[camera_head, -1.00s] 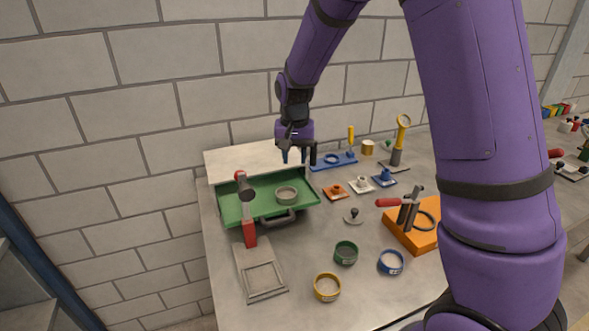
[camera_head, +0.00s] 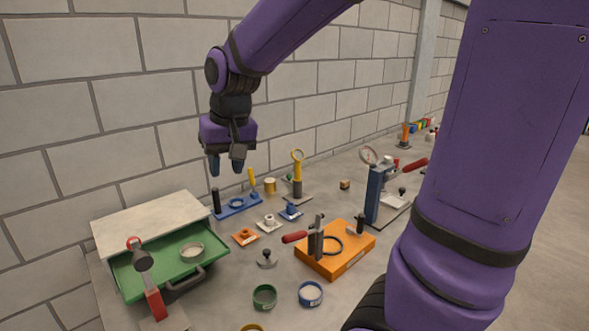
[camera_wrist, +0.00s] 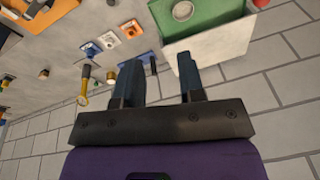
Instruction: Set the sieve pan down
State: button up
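A round grey pan, which looks like the sieve pan (camera_head: 191,252), rests on the green tray (camera_head: 150,277). It also shows at the top of the wrist view (camera_wrist: 183,10), with nothing gripping it. My gripper (camera_head: 227,168) is raised above the back of the table, up and to the right of the pan. In the wrist view my gripper (camera_wrist: 158,63) has its two fingers apart, with nothing between them.
A blue fixture (camera_head: 237,205), an orange block (camera_head: 335,254) and a gauge stand (camera_head: 376,190) are to the right.

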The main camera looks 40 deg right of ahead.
jog(key=s+d+r+n+t, duration=0.1)
jog(key=s+r, duration=0.1)
jog(key=s, duration=0.7)
jog(key=s+d+r+n+t, duration=0.1)
jog(key=s+r, duration=0.1)
jog(key=s, duration=0.6)
jog(key=shift+s+t+h, duration=0.35)
jog(key=shift+t+h, duration=0.05)
jog(key=shift+c, duration=0.4)
